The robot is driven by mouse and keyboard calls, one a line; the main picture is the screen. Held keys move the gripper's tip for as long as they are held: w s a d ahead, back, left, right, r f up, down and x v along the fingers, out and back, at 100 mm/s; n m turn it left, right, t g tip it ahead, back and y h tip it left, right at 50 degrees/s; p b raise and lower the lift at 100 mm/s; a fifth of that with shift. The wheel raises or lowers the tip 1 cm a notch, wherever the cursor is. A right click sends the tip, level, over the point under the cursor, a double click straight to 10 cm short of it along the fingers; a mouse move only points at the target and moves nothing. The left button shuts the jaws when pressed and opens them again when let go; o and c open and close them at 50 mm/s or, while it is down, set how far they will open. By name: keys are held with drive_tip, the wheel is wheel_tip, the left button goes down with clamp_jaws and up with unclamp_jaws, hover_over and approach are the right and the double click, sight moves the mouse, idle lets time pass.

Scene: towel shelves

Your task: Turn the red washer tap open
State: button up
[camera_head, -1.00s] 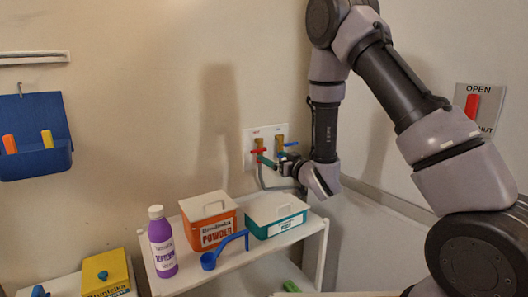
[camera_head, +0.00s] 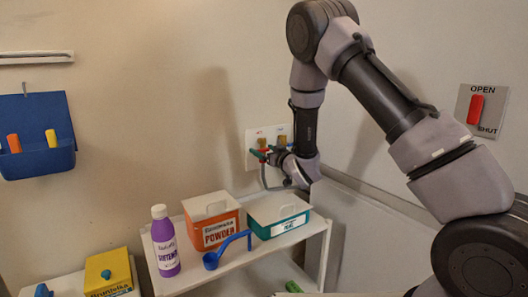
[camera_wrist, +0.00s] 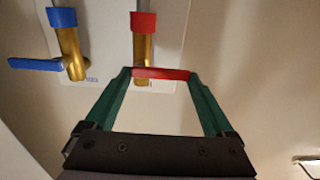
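The red washer tap is a brass tap with a red lever (camera_wrist: 163,73) and a red collar (camera_wrist: 143,22), on a white wall plate (camera_head: 250,158). My gripper (camera_wrist: 161,74) is at this tap, with green fingers spread apart. In the wrist view the lever lies crosswise between the fingertips, its ends close to them. Whether they touch it I cannot tell. In the head view the gripper (camera_head: 268,156) partly hides the tap.
A blue-lever tap (camera_wrist: 75,65) sits beside the red one. A red wall switch (camera_head: 475,109) is at right.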

drive_tip(key=shift+c, duration=0.8)
drive_tip(key=shift+f+n, duration=0.1)
drive_tip(key=shift+n, duration=0.3)
drive_tip(key=shift+w+d+f+n, duration=0.2)
drive_tip(key=shift+f+n, duration=0.4)
drive_tip(key=shift+n, duration=2.25)
drive_tip(key=shift+w+d+f+n, duration=0.1)
drive_tip(key=shift+d+f+n, duration=0.35)
drive_tip(key=shift+n, duration=2.45)
drive_tip(key=shift+w+d+f+n, duration=0.15)
drive_tip(key=shift+f+n, duration=0.55)
drive_tip(key=shift+n, duration=2.15)
drive_tip(key=o, duration=1.1)
